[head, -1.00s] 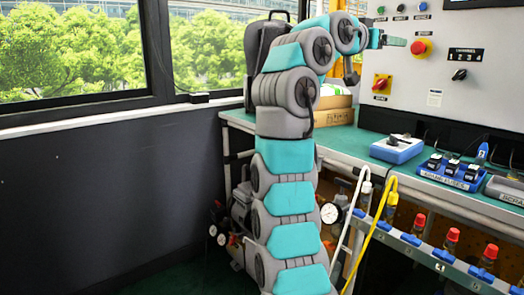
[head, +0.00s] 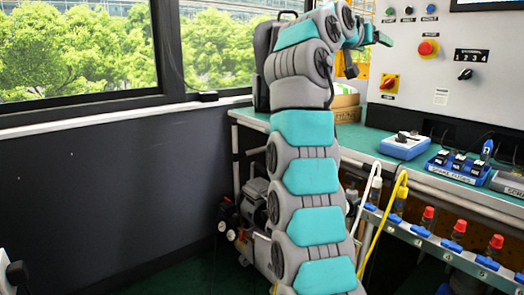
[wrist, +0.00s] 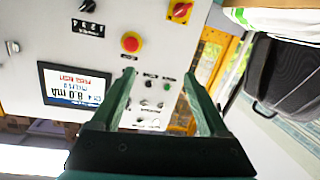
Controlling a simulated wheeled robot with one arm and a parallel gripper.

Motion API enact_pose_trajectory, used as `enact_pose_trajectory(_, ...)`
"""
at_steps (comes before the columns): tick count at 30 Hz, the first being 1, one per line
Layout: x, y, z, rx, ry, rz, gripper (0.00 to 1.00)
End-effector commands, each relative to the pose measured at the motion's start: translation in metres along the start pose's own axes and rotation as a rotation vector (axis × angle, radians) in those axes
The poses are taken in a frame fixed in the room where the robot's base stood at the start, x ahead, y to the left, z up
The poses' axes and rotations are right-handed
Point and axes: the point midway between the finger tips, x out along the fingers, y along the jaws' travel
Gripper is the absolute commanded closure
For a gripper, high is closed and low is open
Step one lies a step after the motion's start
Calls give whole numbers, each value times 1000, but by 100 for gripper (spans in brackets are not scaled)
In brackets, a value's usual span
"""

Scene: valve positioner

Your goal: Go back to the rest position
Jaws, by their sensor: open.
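My gripper (head: 383,39) is at the end of my raised teal and grey arm, in front of the left part of the control panel (head: 410,70) in the head view. In the wrist view my gripper (wrist: 158,85) shows two teal fingers apart with nothing between them. The panel (wrist: 60,25) appears rotated there, with a lit display (wrist: 75,90), a red button on yellow (wrist: 131,42) and a red and yellow rotary switch (wrist: 180,10). The fingers appear clear of the panel controls.
The green bench (head: 365,148) holds a blue and white box (head: 404,146), a blue fuse tray (head: 459,168) and a cardboard box (head: 346,113). Below are red-capped fittings (head: 459,228) and white and yellow hoses. A black backpack-like case (wrist: 280,75) stands near the window. Floor on the left is clear.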

Motion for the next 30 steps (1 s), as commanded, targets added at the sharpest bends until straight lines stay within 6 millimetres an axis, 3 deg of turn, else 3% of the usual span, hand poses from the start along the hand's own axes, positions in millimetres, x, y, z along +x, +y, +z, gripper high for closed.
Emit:
enact_pose_trajectory(7, 9, -26, 17, -146, -112, -120, 22)
enact_pose_trajectory(14, 2, -43, 60, -285, -243, -241, 22)
enact_pose_trajectory(23, -33, -41, 148, -437, -442, -384, 22)
enact_pose_trajectory(30, -80, -17, 233, -530, -622, -480, 22)
